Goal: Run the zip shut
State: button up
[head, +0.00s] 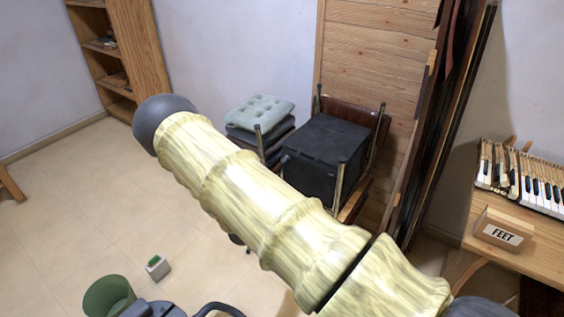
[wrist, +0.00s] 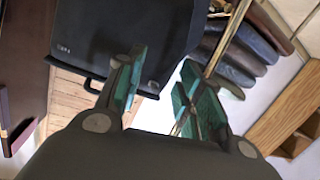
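A black case (head: 325,155) sits among the legs of a wooden chair by the wall in the head view, partly hidden by my arm. In the wrist view, what looks like the same case (wrist: 130,35) fills the upper middle, with small pale lettering and a dark handle along its lower edge. I cannot make out a zip or its pull. My gripper (wrist: 160,75) is open, with teal-lined fingers apart and nothing held between them. The case shows beyond the fingers; I cannot tell how far away it is. I cannot make out my gripper in the head view.
Metal chair legs (head: 339,185) stand beside the case; a metal rod (wrist: 228,38) shows near my right finger. Stacked cushions (head: 259,108) lie left of it. A bench with piano keys (head: 540,188) and a FEET box (head: 502,232) stands right. A green bin (head: 108,297) stands lower left.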

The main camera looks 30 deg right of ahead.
aim_at(282, 162)
jog(key=w+r+m+g+h, duration=0.1)
jog(key=w+r+m+h, duration=0.25)
jog(key=w+r, duration=0.2)
jog(key=shift+y, duration=0.25)
jog(key=p+x, duration=0.1)
jog(key=x, duration=0.2)
jog(key=p+x, duration=0.1)
jog(key=x, duration=0.5)
jog(key=shift+d+r+p, duration=0.35)
jog(key=shift+p, duration=0.05)
grip_shut()
